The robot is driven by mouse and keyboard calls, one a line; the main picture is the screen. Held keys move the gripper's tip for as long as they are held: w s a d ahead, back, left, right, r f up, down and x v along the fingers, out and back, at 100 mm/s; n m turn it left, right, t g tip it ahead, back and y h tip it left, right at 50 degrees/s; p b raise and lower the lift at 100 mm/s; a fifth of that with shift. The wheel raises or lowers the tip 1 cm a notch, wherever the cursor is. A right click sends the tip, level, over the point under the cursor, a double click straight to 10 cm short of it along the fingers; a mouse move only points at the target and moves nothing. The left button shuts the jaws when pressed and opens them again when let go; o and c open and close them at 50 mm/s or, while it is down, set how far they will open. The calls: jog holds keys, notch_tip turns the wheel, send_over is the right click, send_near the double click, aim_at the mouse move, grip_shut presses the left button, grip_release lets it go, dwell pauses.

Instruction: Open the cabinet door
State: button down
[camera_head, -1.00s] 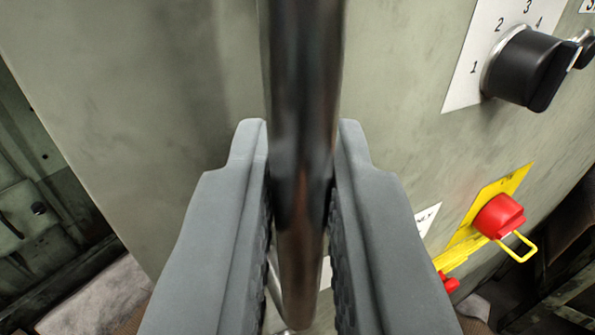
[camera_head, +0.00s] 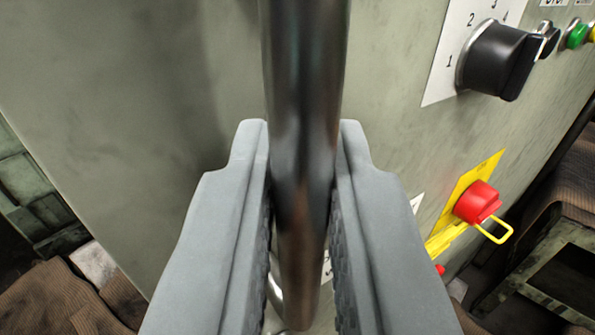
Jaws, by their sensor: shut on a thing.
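A dark metal bar handle (camera_head: 305,60) runs from the top edge down the middle of the view. My gripper (camera_head: 303,170) is shut on it, one grey finger on each side. The grey-green cabinet door (camera_head: 130,130) fills most of the view behind the handle. Its hinges and the seam around it are not in view.
Right of the handle are a black rotary knob (camera_head: 495,60) on a white numbered plate, a green button (camera_head: 577,36), and a red switch (camera_head: 477,202) on a yellow plate with a yellow loop. Brown ribbed surfaces show at the lower left (camera_head: 50,300) and far right (camera_head: 575,180).

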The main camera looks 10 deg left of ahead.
jog(key=shift+s+d+r, duration=0.1)
jog(key=shift+s+d, duration=0.45)
jog(key=shift+d, duration=0.2)
jog(key=shift+s+d, duration=0.55)
jog(key=shift+d, duration=0.15)
jog(key=c, duration=1.6)
grip_release()
jog(key=shift+o, duration=0.2)
jog(key=shift+s, duration=0.1)
jog(key=v, duration=1.7)
